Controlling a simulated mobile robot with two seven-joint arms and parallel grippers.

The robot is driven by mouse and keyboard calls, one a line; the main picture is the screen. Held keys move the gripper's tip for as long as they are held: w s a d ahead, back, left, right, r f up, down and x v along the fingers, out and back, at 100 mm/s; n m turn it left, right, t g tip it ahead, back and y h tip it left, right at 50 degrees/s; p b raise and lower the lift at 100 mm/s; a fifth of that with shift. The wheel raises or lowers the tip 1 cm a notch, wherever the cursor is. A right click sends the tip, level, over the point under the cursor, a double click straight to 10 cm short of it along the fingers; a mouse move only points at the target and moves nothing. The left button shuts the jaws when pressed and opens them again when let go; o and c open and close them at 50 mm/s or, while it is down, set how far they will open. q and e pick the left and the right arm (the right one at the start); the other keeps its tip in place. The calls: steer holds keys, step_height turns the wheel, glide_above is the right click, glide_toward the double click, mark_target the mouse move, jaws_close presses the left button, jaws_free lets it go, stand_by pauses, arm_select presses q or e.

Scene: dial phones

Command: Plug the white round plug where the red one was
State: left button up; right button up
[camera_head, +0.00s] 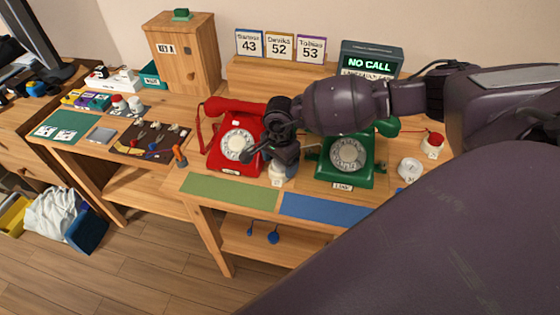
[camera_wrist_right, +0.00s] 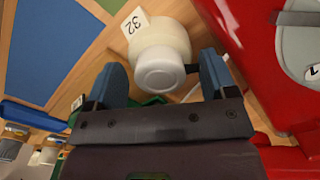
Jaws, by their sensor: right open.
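A white round plug (camera_head: 280,174) stands between the red phone (camera_head: 236,140) and the green phone (camera_head: 345,160). In the right wrist view the white plug (camera_wrist_right: 160,62) shows large, beside a tag reading 32 (camera_wrist_right: 133,25). My right gripper (camera_head: 272,152) is over it and open, with one blue-grey finger on each side of its cap; I cannot tell whether they touch it. A red-topped piece on a white base (camera_head: 432,146) stands at the right of the table. A white round piece (camera_head: 410,168) is nearby; I cannot tell whether it is a socket. My left gripper is out of view.
A green mat (camera_head: 228,190) and a blue mat (camera_head: 322,210) lie at the table's front. A NO CALL display (camera_head: 370,62) and number cards stand behind. My right arm crosses above the green phone. A side table with tools (camera_head: 150,140) is at the left.

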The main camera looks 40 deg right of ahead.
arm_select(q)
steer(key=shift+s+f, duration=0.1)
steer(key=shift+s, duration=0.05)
arm_select(e)
step_height(320, 180, up, 4)
steer(key=shift+r, duration=0.1)
step_height(320, 180, up, 5)
steer(key=shift+r+p, duration=0.15)
steer(key=shift+p, duration=0.15)
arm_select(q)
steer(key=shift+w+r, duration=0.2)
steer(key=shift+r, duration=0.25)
arm_select(e)
steer(key=shift+r, duration=0.65)
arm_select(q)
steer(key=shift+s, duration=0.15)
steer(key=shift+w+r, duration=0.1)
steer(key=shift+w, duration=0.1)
